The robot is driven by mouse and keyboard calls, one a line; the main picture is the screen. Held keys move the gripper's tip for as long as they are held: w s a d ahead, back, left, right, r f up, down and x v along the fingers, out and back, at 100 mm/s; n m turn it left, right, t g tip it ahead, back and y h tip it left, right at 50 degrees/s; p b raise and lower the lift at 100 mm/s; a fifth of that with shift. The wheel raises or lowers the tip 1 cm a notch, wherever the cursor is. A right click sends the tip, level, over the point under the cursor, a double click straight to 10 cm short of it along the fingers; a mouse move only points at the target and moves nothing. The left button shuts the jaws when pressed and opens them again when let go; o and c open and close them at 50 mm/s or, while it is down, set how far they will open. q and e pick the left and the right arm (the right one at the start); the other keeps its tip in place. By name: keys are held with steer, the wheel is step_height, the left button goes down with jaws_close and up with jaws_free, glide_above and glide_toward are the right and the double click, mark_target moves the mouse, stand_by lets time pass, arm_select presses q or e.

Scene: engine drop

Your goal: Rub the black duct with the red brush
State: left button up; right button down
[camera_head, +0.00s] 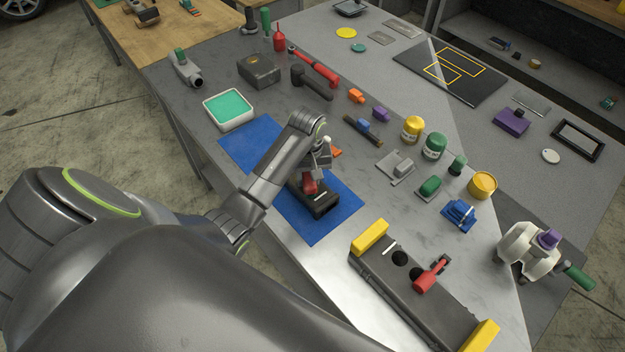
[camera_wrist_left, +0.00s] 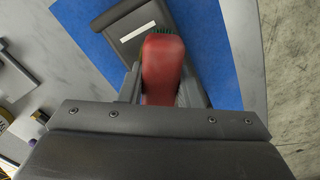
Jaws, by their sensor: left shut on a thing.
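The black duct (camera_head: 324,205) lies on the blue mat (camera_head: 247,142), with a pale strip on its top. It also shows in the left wrist view (camera_wrist_left: 115,32), on the blue mat. My left gripper (camera_head: 312,172) is above the duct, shut on the red brush (camera_head: 309,184). In the left wrist view the red brush (camera_wrist_left: 161,68) sits between the fingers, its dark green bristles at the duct's near part. I cannot tell whether the bristles press on the duct. The gripper hides part of the brush and duct. My right gripper is not in view.
A white tray with a green pad (camera_head: 229,108) and a dark box (camera_head: 259,70) stand beyond the mat. Yellow and green cans (camera_head: 413,128) stand to the right. A dark fixture with yellow ends (camera_head: 419,290) lies nearer, bearing a red part. Bare tabletop shows around the mat.

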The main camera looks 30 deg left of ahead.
arm_select(q)
steer(key=shift+w+a+f, duration=0.1)
steer(key=shift+w+a, duration=0.3)
steer(key=shift+a, duration=0.75)
steer(key=shift+w+a+r, duration=0.1)
steer(key=shift+w+a, duration=0.25)
steer(key=shift+a, duration=0.85)
steer(key=shift+w+a+f, duration=0.1)
steer(key=shift+w+a, duration=0.3)
steer(key=shift+a, duration=0.75)
steer(key=shift+s+d, duration=0.3)
steer(key=shift+d, duration=0.65)
steer(key=shift+s+d, duration=0.3)
steer(key=shift+d, duration=0.65)
steer(key=shift+s+d+f, duration=0.1)
steer(key=shift+s+d, duration=0.2)
steer(key=shift+d, duration=0.5)
steer(key=shift+s+d+r, duration=0.1)
steer(key=shift+s+d, duration=0.25)
steer(key=shift+d, duration=0.4)
steer(key=shift+s+d+f, duration=0.1)
steer(key=shift+s+d, duration=0.2)
steer(key=shift+d, duration=0.5)
steer(key=shift+s+d, duration=0.2)
steer(key=shift+d, duration=0.4)
steer(key=shift+s+d, duration=0.2)
steer(key=shift+d, duration=0.4)
steer(key=shift+r, duration=0.2)
steer(key=shift+w+r, duration=0.15)
steer(key=shift+r, duration=1.3)
